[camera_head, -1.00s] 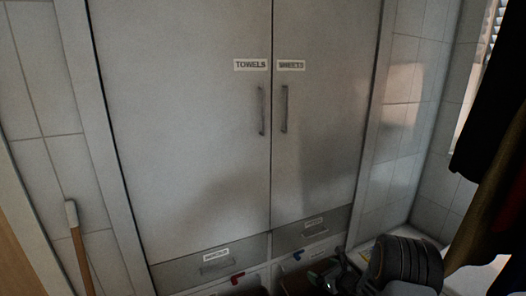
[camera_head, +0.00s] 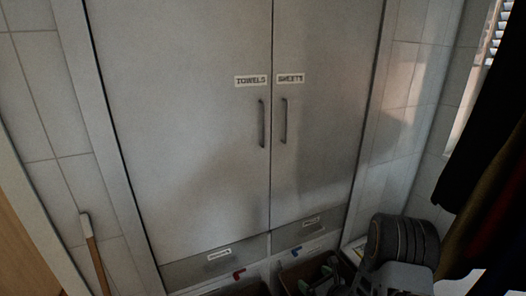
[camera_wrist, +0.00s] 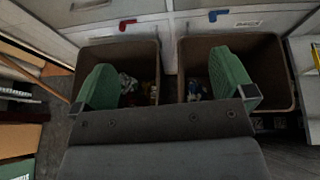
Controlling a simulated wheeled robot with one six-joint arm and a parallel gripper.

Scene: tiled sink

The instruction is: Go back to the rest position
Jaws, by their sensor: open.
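My gripper (camera_wrist: 165,92) is open in the wrist view, its two green fingers wide apart with nothing between them. It is above two brown bins, and its fingers and palm hide parts of them. The left bin (camera_wrist: 118,50) and the right bin (camera_wrist: 262,50) stand side by side and hold small crumpled items. In the head view, part of my arm (camera_head: 400,245) shows at the lower right, and my gripper is only partly visible at the bottom edge.
A tall grey cabinet stands ahead, with a towels door (camera_head: 190,120) and a sheets door (camera_head: 325,120), both shut. A wooden-handled stick (camera_head: 97,262) leans at the left. Dark clothes (camera_head: 490,160) hang at the right, close to my arm.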

